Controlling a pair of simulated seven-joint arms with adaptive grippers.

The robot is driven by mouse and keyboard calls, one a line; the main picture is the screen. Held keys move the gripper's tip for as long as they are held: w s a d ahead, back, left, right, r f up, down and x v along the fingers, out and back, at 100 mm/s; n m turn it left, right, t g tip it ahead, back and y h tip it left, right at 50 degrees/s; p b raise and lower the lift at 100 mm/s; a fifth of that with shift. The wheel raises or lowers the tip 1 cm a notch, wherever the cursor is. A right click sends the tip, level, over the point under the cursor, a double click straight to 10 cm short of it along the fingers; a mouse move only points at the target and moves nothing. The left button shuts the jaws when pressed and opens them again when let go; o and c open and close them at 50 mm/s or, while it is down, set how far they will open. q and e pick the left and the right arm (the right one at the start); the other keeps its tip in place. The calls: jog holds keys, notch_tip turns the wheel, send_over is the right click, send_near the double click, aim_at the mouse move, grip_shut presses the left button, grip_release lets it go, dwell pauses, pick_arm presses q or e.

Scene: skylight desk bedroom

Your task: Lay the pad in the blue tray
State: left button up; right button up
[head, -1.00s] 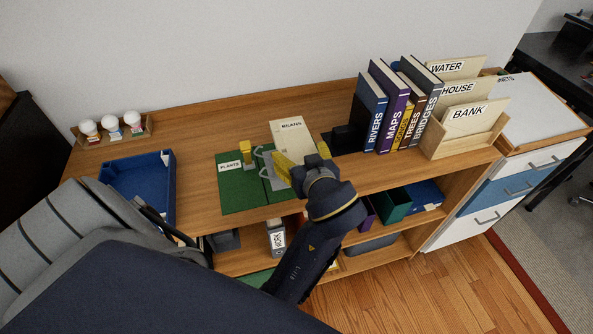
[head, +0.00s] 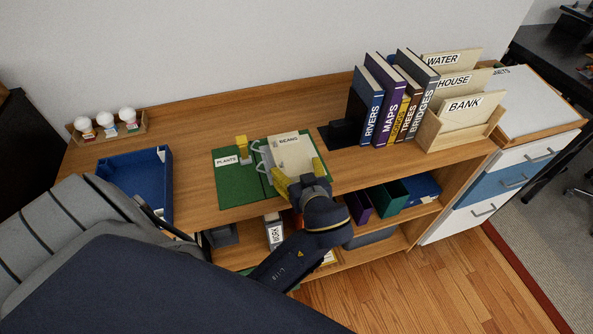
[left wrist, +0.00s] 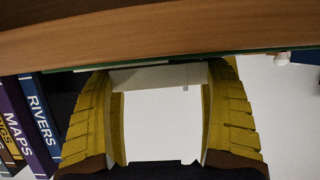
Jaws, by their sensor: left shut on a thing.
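The cream pad (head: 292,155), with small lettering near its top, is over the right half of an open green binder (head: 239,190) on the wooden unit. My left gripper (head: 300,178) has its yellow fingers shut on the near end of the pad, one at each side. In the left wrist view the pad's pale edge (left wrist: 158,77) sits between the fingers (left wrist: 160,110). I cannot tell whether the pad touches the binder. The blue tray (head: 135,185) is at the left of the top, empty where visible, its near part hidden. My right gripper is not in view.
A holder with several white-topped pieces (head: 107,124) stands behind the tray. A yellow piece (head: 242,148) is on the binder, beside metal rings (head: 262,160). Upright books (head: 385,98) and a wooden file holder (head: 450,130) stand at the right. Bare wood lies between tray and binder.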

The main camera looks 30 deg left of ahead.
pick_arm(q)
jog(key=o, duration=1.3)
jog(key=shift+f, duration=0.25)
jog(key=shift+c, duration=0.2)
jog(key=shift+o, duration=0.6)
jog(key=shift+f, duration=0.25)
jog(key=shift+s+d, duration=0.25)
jog(key=shift+d, duration=0.1)
jog(key=shift+r+v, duration=0.15)
jog(key=shift+v, duration=1.55)
jog(key=shift+r+v, duration=0.15)
jog(key=shift+v, duration=1.6)
